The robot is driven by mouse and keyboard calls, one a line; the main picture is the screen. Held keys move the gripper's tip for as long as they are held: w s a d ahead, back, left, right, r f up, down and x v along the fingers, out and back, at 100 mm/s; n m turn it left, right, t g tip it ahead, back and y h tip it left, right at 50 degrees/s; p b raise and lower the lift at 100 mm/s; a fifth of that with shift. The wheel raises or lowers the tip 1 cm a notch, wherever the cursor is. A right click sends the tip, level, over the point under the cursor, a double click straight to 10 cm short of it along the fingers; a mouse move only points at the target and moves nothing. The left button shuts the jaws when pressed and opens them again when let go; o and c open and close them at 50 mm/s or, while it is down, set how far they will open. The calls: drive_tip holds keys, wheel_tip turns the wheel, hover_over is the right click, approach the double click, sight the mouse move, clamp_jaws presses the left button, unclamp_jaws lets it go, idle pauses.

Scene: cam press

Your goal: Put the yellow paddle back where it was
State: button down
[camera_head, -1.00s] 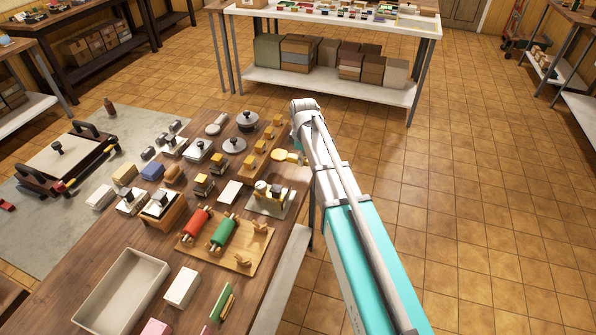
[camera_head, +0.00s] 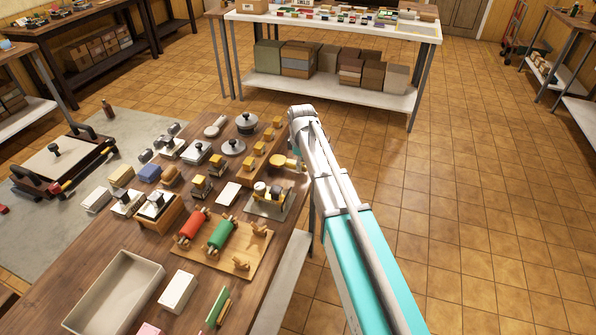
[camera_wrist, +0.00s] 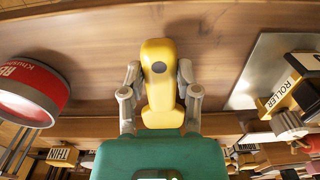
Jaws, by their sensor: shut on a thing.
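The yellow paddle (camera_wrist: 158,85) is in the middle of the wrist view, with a rounded head, a dark round spot and a narrower waist. My gripper (camera_wrist: 159,74) has one finger on each side of it and is shut on it. In the head view the paddle (camera_head: 280,160) shows as a small yellow shape by the table's right edge. My gripper is mostly hidden there behind my arm. I cannot tell whether the paddle touches the table.
A red tin (camera_wrist: 32,92) stands left in the wrist view. A roller device on a metal plate (camera_wrist: 268,70) is at right. In the head view, a wooden rack (camera_head: 250,172) with yellow blocks is left of the paddle. The wooden table (camera_head: 85,235) is crowded with tools.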

drive_tip(key=shift+f+b, duration=0.55)
drive_tip(key=shift+f, duration=0.3)
drive_tip(key=shift+c, duration=1.7)
unclamp_jaws()
drive_tip(key=shift+r, duration=0.15)
wheel_tip(320, 180, up, 12)
drive_tip(key=p, duration=1.2)
drive_tip(key=shift+s+d, duration=0.1)
